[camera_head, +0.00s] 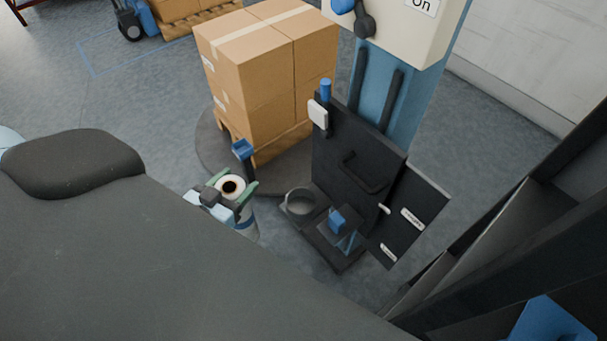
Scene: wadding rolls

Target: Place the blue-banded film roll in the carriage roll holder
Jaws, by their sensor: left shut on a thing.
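The film roll (241,184) stands about upright, with a pale top and a brown core around a dark hole. Part of a blue band shows low on its side. My left gripper (232,186) has green fingers on either side of the roll near its top and is shut on it. The carriage roll holder (300,204) looks like a round grey cup at the foot of the black carriage (352,160). It appears empty. The roll is to its left, apart from it. My right gripper is not in view.
A stack of brown boxes (255,75) stands on a dark round turntable (207,150) behind the roll. The blue column (410,100) rises behind the carriage. A blue-capped post (243,150) stands just behind the roll. An open black panel (412,218) is on the right.

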